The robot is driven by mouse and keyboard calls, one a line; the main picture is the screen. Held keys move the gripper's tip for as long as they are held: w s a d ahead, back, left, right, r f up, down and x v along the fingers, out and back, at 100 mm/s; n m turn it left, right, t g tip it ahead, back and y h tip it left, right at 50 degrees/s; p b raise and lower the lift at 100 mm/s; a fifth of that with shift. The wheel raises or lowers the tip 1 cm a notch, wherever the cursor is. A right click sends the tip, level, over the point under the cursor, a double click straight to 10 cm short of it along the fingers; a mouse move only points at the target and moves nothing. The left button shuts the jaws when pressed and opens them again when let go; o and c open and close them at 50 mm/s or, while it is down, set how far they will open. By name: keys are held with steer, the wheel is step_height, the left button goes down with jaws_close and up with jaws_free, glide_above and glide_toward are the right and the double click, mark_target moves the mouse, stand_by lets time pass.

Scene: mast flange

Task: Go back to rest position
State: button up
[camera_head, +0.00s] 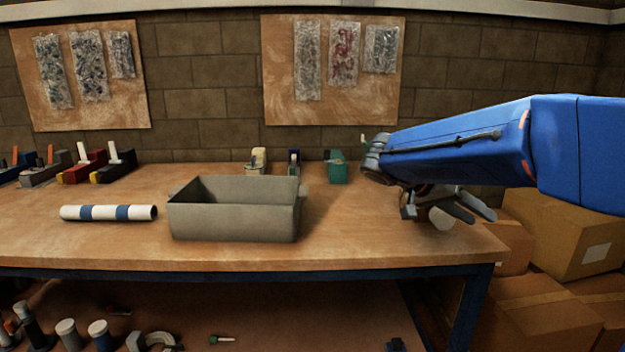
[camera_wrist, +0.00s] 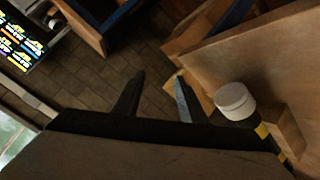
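My gripper (camera_head: 462,207) is at the end of my blue arm, in the air over the right end of the workbench (camera_head: 345,232). In the wrist view its two dark fingers (camera_wrist: 158,98) stand apart with nothing between them, above a tiled floor. In the head view the fingers point to the lower right, and a pale round shape shows behind them.
Cardboard boxes (camera_head: 560,235) are stacked at right. A white-capped cylinder (camera_wrist: 235,102) shows near my fingers in the wrist view.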

steer(key=s+f+n+t+y, duration=0.1)
steer(key=s+f+n+y, duration=0.25)
steer(key=s, duration=0.35)
steer(key=s+f+n+y, duration=0.2)
steer(key=s+f+y, duration=0.1)
steer(key=s+f, duration=0.3)
steer(key=s+a+f+n+t+y, duration=0.3)
steer(key=s+a+f+n+y, duration=0.2)
steer(key=s, duration=0.6)
step_height(320, 180, down, 2)
steer(key=shift+a+f+t, duration=0.1)
steer(key=shift+a+t, duration=0.3)
steer(key=shift+a, duration=0.85)
